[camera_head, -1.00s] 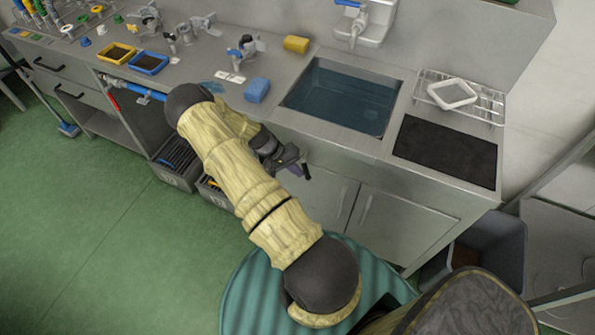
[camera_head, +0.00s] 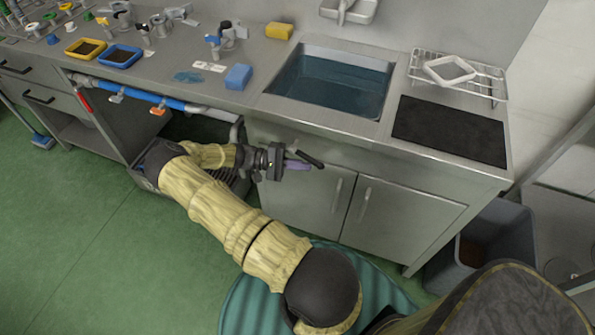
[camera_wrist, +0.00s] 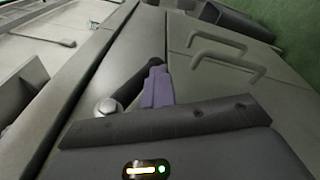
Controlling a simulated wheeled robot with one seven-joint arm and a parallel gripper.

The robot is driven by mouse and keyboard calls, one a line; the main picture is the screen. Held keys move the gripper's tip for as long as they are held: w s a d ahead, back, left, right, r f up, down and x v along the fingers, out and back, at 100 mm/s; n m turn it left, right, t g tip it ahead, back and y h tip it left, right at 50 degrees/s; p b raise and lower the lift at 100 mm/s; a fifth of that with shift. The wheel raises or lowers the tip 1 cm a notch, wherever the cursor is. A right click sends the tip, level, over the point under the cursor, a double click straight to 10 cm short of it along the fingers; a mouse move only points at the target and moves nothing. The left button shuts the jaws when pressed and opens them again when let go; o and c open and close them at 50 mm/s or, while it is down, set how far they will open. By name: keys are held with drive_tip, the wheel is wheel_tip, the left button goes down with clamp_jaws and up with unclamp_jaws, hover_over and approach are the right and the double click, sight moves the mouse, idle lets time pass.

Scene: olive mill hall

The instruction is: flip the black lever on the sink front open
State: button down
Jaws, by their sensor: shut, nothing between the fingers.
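The black lever (camera_head: 310,159) is a short dark bar on the sink front, below the counter edge and above the cabinet doors. In the wrist view the lever (camera_wrist: 133,84) slants up and right from a round grey pivot (camera_wrist: 107,106). My gripper (camera_head: 299,165) is at the lever, with its purple fingers shut and nothing between them. In the wrist view the fingers (camera_wrist: 157,88) lie right beside the lever's free end. I cannot tell whether they touch it. The sink basin (camera_head: 331,82) is above, holding dark bluish water.
Two cabinet doors with bar handles (camera_head: 363,204) are below the lever. A blue pipe (camera_head: 138,93) with small valves runs under the counter at left. A grey bin (camera_head: 508,228) stands at right. Green floor (camera_head: 75,220) is clear at left.

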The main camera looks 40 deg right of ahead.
drive_tip(key=shift+s+d+r+n+g+h+b, duration=0.25)
drive_tip(key=shift+r+g+h+b, duration=0.2)
drive_tip(key=shift+g+h+b, duration=0.3)
drive_tip(key=shift+s+d+r+n+g+h+b, duration=0.1)
drive_tip(key=shift+s+r+n+g+h+b, duration=0.25)
drive_tip(key=shift+g+h+b, duration=0.4)
drive_tip(key=shift+r, duration=0.1)
drive_tip(key=w+a+f+b, duration=0.4)
drive_tip(key=w+a+f, duration=0.2)
drive_tip(key=a, duration=0.2)
drive_tip(key=shift+w+f, duration=0.2)
drive_tip(key=shift+f, duration=0.15)
